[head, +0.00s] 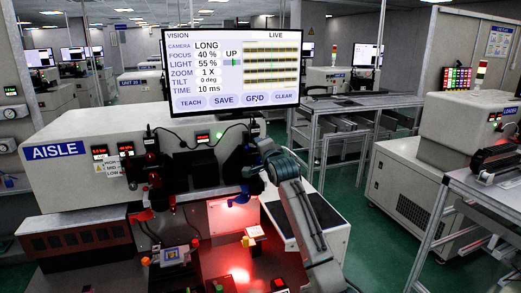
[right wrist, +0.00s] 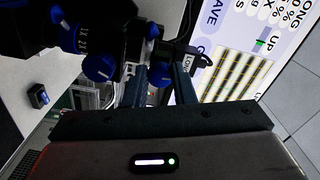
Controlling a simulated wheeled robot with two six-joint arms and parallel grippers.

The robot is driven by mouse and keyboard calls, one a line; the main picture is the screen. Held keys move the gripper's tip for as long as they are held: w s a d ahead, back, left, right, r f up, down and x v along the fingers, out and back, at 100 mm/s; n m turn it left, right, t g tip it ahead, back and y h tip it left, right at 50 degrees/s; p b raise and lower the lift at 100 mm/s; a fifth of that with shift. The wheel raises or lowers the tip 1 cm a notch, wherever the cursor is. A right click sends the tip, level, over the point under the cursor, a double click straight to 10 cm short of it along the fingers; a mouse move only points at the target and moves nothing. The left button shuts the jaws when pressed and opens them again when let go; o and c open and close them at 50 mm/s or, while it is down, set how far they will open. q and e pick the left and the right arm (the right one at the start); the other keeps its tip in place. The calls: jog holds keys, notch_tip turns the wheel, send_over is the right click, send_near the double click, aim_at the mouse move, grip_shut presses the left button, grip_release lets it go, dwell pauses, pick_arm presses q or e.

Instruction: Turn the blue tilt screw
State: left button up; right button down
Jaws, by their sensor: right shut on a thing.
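My right gripper (head: 262,170) reaches in from the right to the dark camera unit (head: 240,158) below the monitor. In the right wrist view my right gripper (right wrist: 160,78) is shut on the blue tilt screw, which is mostly hidden between the fingers. The camera unit (right wrist: 118,22) fills the top of that view, with other blue knobs (right wrist: 98,68) on it. The monitor (head: 230,72) reads LONG, focus 40 %, light 55 %, zoom 1 X, tilt 0 deg, time 10 ms. Its live picture (head: 271,64) shows level striped rows beside an UP mark. My left gripper is not in view.
A second dark unit (head: 155,178) with cables sits left of the camera unit. A red-lit work area (head: 238,275) lies below. Open green floor (head: 375,225) is at the right.

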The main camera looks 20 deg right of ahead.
jog(key=shift+m, duration=0.7)
jog(key=c, duration=1.2)
grip_release()
jog(key=shift+s, duration=0.1)
jog(key=s+a+b, duration=0.1)
jog(key=s+b, duration=0.3)
jog(key=s, duration=0.6)
jog(key=shift+s, duration=0.3)
jog(key=shift+a, duration=0.1)
